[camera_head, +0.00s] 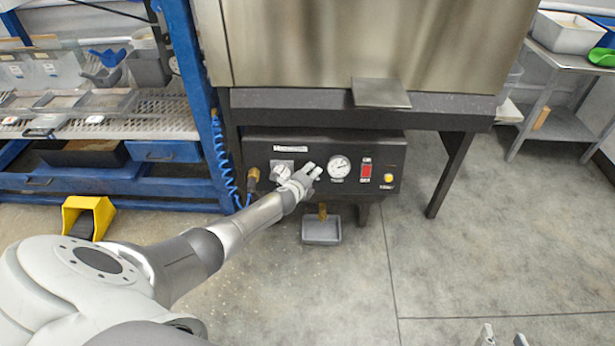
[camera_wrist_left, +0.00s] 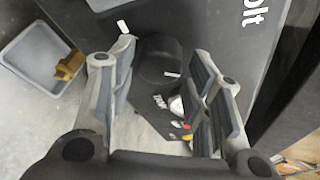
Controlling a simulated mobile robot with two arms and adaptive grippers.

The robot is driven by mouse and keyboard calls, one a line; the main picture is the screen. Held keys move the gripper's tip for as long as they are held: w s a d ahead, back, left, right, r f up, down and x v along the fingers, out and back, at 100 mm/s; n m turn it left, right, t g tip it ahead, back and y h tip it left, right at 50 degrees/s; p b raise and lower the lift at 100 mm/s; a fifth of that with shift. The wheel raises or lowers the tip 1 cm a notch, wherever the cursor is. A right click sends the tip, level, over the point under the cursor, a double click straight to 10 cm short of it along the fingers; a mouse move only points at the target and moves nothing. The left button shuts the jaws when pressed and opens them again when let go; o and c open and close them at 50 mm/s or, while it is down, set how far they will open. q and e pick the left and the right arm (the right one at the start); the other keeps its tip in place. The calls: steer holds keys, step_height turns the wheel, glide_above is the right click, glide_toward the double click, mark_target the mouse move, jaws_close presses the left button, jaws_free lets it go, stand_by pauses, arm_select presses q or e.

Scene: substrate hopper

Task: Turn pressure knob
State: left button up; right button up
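The black control panel (camera_head: 262,160) is under the steel hopper. My left gripper (camera_head: 313,171) is at the panel, just left of the round white gauge (camera_head: 340,167). In the left wrist view a black round knob (camera_wrist_left: 160,58) with a white mark shows between the fingers of my open left gripper (camera_wrist_left: 160,85). Gaps show on both sides of the knob; whether the fingertips reach around it I cannot tell. In the head view the gripper hides this knob. My right gripper (camera_head: 503,338) is open and empty at the bottom edge, partly cut off.
A red switch (camera_head: 366,171) and a yellow button (camera_head: 388,178) are right of the gauge. A grey tray (camera_head: 322,232) is below the panel, under a brass outlet. A blue rack (camera_head: 190,90) with a coiled hose stands left. The floor at right is clear.

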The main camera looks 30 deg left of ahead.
arm_select(q)
steer(key=shift+o, duration=0.4)
steer(key=shift+s+a, duration=0.1)
steer(key=shift+a, duration=0.1)
steer(key=v, duration=1.2)
steer(key=shift+d, duration=0.15)
stand_by(0.5)
